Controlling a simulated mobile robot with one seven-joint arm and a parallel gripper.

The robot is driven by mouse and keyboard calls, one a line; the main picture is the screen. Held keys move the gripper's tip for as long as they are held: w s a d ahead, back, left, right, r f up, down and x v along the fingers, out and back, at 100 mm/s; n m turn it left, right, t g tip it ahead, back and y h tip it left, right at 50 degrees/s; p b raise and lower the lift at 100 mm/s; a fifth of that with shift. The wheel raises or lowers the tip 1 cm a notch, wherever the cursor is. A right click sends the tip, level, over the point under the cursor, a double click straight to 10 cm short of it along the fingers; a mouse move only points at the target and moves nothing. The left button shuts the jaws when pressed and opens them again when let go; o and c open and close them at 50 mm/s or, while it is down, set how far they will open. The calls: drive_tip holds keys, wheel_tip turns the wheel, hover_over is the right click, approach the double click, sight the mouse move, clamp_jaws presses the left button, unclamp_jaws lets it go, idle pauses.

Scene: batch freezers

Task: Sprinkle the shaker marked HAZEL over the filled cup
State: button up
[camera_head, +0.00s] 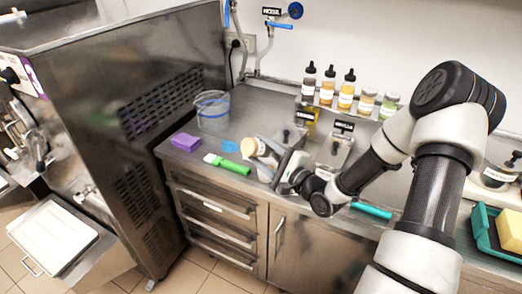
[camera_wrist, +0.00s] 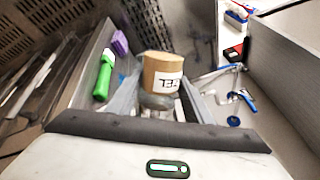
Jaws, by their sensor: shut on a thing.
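A shaker (camera_head: 252,147) with a tan top and a clear body is held in my gripper (camera_head: 272,158) above the counter's front edge. It looks tilted, with its top towards the left. In the wrist view the shaker (camera_wrist: 163,76) stands between the two fingers of my gripper (camera_wrist: 160,98). Its white label is upside down and partly hidden; the letters that show could be the end of HAZEL. I cannot make out a filled cup in either view.
Labelled metal containers (camera_head: 335,150) stand behind my gripper. A wall rack holds dropper bottles (camera_head: 327,88) and shakers (camera_head: 367,100). A steel machine (camera_head: 130,110) fills the left.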

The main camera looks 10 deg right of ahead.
drive_tip(key=shift+f+n+b, duration=0.1)
drive_tip(key=shift+n+b, duration=0.5)
drive_tip(key=shift+n, duration=0.3)
drive_tip(key=shift+n+b, duration=0.55)
drive_tip(key=shift+n, duration=0.55)
wheel_tip(320, 180, up, 2)
drive_tip(key=n, duration=0.2)
drive_tip(key=n+b, duration=0.1)
drive_tip(key=n, duration=0.1)
drive_tip(key=shift+r, duration=0.25)
drive_tip(key=shift+r+n, duration=0.15)
drive_tip(key=shift+n, duration=0.15)
